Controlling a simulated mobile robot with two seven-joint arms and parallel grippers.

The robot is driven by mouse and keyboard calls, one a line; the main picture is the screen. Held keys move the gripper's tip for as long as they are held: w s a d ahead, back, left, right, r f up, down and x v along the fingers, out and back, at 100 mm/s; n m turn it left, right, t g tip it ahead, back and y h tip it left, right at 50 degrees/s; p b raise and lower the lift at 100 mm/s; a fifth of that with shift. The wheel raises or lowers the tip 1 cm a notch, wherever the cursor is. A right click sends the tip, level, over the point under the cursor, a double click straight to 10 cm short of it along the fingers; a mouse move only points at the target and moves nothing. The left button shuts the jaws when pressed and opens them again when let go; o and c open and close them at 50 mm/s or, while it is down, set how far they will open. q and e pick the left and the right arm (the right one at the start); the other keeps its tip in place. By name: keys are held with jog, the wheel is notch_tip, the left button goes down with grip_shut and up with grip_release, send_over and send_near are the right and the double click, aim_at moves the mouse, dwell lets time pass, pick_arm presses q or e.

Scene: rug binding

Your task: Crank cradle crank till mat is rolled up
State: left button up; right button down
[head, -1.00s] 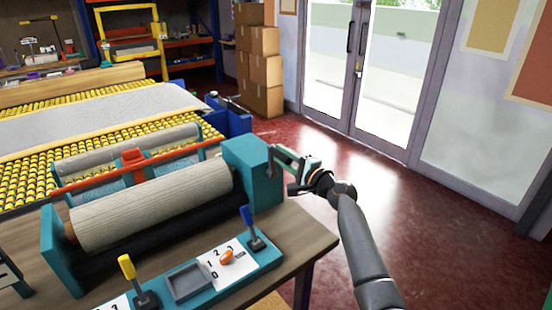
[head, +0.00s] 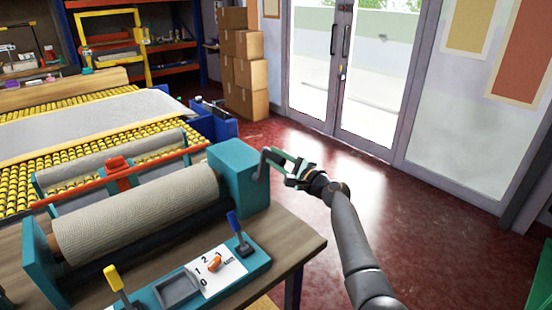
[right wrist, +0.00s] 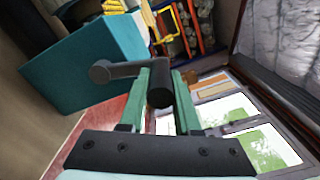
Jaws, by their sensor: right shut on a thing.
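The cradle is a teal frame whose box (head: 238,178) stands at the right end of the bench; the same box shows in the right wrist view (right wrist: 85,65). A grey crank (head: 262,166) sticks out of the box's right side. A beige mat (head: 140,212) lies as a thick roll between the cradle's ends. My right gripper (head: 286,166) is at the crank. In the right wrist view its green fingers (right wrist: 160,95) are shut around the crank's dark handle (right wrist: 160,88). My left gripper does not show clearly; only a dark edge was visible earlier.
A control panel with a blue lever (head: 240,236), a yellow lever (head: 117,283) and an orange dial (head: 215,262) lies in front of the roll. A yellow roller table (head: 25,182) stands behind. Cardboard boxes (head: 245,75) stand at the back. The red floor right of the bench is clear.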

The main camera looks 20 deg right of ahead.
jog(key=shift+d+r, duration=0.2)
jog(key=shift+r, duration=0.15)
jog(key=c, duration=1)
grip_release()
jog(key=o, duration=0.4)
jog(key=shift+a+f, duration=0.15)
jog(key=shift+f, duration=0.1)
jog(key=v, duration=1.2)
jog(key=shift+s+p, duration=0.25)
jog(key=shift+p, duration=0.15)
